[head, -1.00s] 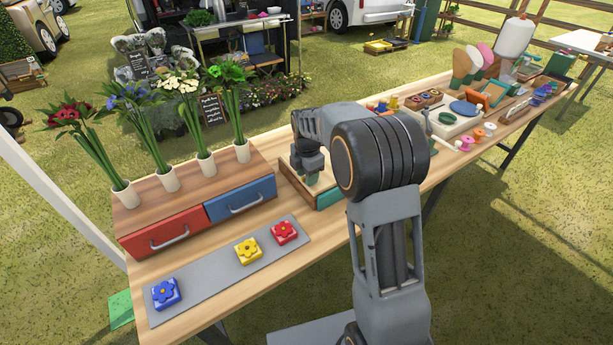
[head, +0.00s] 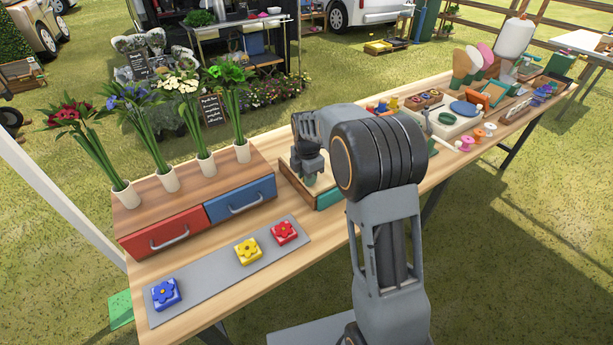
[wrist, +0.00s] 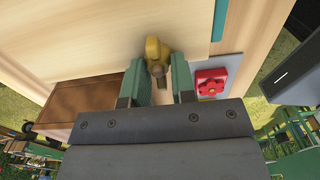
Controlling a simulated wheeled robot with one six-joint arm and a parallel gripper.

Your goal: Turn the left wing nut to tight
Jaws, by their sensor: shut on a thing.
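A brass-yellow wing nut (wrist: 157,50) stands between the green fingertips of my gripper (wrist: 158,80) in the wrist view. My gripper is shut on it, one finger on each side. In the head view my gripper (head: 309,178) points down over a pale wooden board with a green front edge (head: 328,199). The wing nut is hidden there behind my gripper and arm. No second wing nut can be made out, and I cannot read how tight this one is.
A wooden chest with a red drawer (head: 163,234) and a blue drawer (head: 240,200) stands left of my gripper, with flower vases on top. A grey mat (head: 212,276) with flower blocks lies in front. Craft items crowd the table's right part.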

